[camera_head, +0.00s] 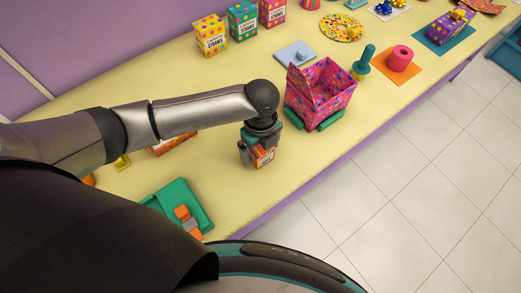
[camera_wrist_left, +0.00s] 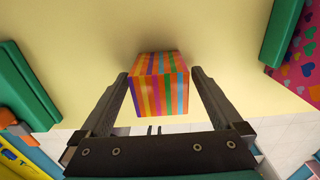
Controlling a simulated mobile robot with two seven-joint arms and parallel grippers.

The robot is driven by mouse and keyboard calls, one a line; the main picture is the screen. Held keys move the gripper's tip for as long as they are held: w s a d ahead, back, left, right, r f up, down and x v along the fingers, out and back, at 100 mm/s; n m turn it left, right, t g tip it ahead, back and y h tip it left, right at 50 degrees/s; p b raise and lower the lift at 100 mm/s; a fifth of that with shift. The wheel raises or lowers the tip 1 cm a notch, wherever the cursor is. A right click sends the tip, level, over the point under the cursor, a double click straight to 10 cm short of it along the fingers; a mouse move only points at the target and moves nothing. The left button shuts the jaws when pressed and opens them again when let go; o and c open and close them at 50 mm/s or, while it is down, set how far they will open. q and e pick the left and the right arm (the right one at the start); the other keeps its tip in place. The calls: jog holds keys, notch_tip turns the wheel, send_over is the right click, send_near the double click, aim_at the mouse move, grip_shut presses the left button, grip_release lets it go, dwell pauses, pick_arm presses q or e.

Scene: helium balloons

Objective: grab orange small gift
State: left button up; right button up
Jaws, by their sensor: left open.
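A small orange box with multicoloured stripes (camera_wrist_left: 160,85), the small gift, sits on the yellow table. In the head view the box (camera_head: 264,158) is partly hidden by my left gripper (camera_head: 259,153), which points down over it. In the left wrist view the fingers of my left gripper (camera_wrist_left: 160,78) are open, one on each side of the box. Narrow gaps show between the fingers and the box, so it is not clamped. My right gripper is not in view.
A green tray (camera_head: 178,199) lies at the front left. Several straw boxes (camera_head: 211,36) stand at the back. The table (camera_head: 215,85) is clear behind my left arm.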

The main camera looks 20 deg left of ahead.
pick_arm(q)
jog(key=shift+f, duration=0.6)
jog(key=shift+r, duration=0.1)
grip_shut()
dwell(0.3)
